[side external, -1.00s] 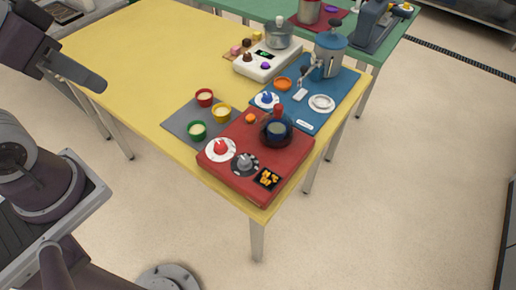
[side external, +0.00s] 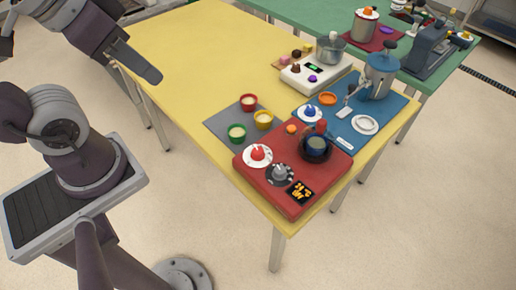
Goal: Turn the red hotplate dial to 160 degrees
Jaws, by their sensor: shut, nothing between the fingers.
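The red dial (side external: 258,152) sits on a round white scale plate at the left front of the red hotplate (side external: 300,207). The marks on its scale are too small to read. A grey dial (side external: 280,173) on a dark scale stands to its right. A small black display (side external: 300,192) with orange figures lies at the hotplate's front corner. A dark pot (side external: 315,148) stands on the hotplate's back part. My gripper (side external: 152,76) is at the upper left, shut and empty, well apart from the red dial and above the yellow table's left edge.
Red, yellow and green cups stand on a grey mat (side external: 222,121) left of the hotplate. A blue mat (side external: 340,128) behind holds a blue-lidded machine (side external: 378,76) and plates. A white scale (side external: 297,80) stands farther back. The yellow table's (side external: 190,50) left part is clear.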

